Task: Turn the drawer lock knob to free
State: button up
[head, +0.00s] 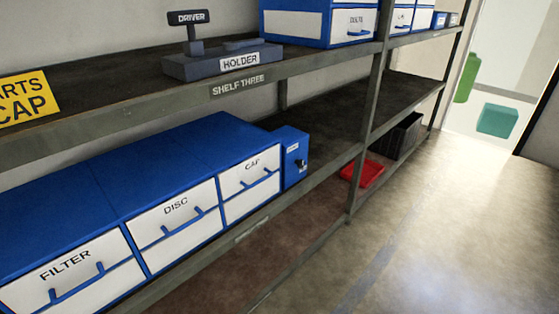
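A small blue box (291,143) stands at the right end of the blue drawer unit (135,165) on the middle shelf. Its front carries a small white label and a dark knob (300,163); the knob is too small to tell which way it is turned. The unit has white drawers labelled FILTER (75,282), DISC (178,222) and CAP (250,186), each with a blue handle. All three look shut. My gripper is not in view.
The upper shelf holds a grey holder (190,66) with a DRIVER piece (188,18) and a blue-white box (320,22). A red tray (361,173) and black crate (398,136) sit low at the right. Shelf posts (368,130) stand between bays. The floor (450,220) at right is clear.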

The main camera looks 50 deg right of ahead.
aim_at(300, 163)
jog(key=i+l+z, duration=0.1)
jog(key=l+z, duration=0.3)
jog(key=i+l+z, duration=0.15)
jog(key=z, duration=0.2)
jog(key=i+l+z, duration=0.2)
jog(key=z, duration=0.2)
